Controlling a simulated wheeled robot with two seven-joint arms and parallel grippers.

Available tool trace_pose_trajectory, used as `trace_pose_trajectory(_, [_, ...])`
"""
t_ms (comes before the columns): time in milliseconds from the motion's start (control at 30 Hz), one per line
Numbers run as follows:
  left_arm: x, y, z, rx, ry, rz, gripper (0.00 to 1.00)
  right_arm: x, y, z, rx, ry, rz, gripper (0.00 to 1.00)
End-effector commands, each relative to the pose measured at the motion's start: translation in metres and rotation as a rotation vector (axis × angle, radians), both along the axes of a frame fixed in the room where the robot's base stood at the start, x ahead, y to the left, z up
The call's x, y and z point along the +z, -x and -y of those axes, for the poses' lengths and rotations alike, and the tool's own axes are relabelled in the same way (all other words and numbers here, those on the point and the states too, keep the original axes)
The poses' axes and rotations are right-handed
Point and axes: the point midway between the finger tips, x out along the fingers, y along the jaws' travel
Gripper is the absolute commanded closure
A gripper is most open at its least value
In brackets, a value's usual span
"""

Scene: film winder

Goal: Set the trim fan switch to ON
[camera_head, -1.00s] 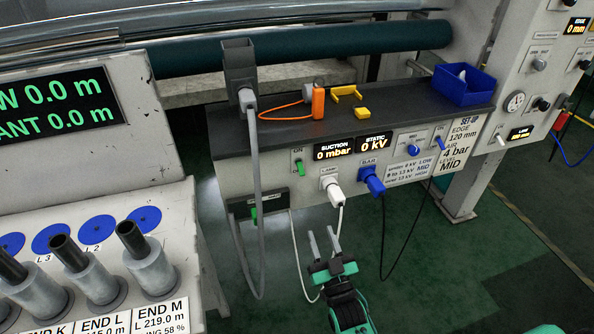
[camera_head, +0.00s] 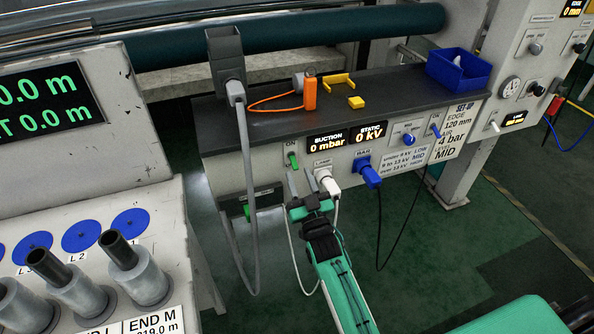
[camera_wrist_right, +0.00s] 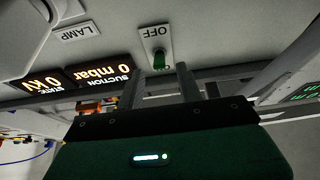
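A green toggle switch (camera_head: 292,160) sits on the front panel under an ON label, left of the suction display. In the right wrist view the green toggle (camera_wrist_right: 159,60) shows upside down on a white plate marked OFF, its tip toward the fingers. No readable label tells me which one is the trim fan. My right gripper (camera_head: 300,182) is open and empty just below the upper toggle; its fingertips (camera_wrist_right: 160,85) are either side of the toggle's line, with no contact visible. My left gripper is out of view.
A white lamp plug (camera_head: 328,184) is close to the right of my fingers, with a blue plug (camera_head: 368,172) further right. A grey cable (camera_head: 247,200) hangs on the left.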

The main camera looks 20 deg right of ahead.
Motion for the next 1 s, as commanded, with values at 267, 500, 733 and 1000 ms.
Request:
trace_pose_trajectory(267, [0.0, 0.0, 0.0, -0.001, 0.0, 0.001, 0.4, 0.009, -0.023, -0.001, 0.0, 0.0, 0.0, 0.64])
trace_pose_trajectory(500, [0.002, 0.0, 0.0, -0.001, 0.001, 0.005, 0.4, 0.01, -0.025, -0.001, 0.0, 0.0, -0.001, 0.64])
trace_pose_trajectory(733, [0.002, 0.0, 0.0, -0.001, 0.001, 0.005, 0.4, 0.01, -0.024, -0.001, 0.0, 0.0, -0.001, 0.93])
trace_pose_trajectory(1000, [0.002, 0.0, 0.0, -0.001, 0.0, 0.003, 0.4, 0.01, -0.024, -0.001, 0.0, 0.0, -0.003, 1.0])
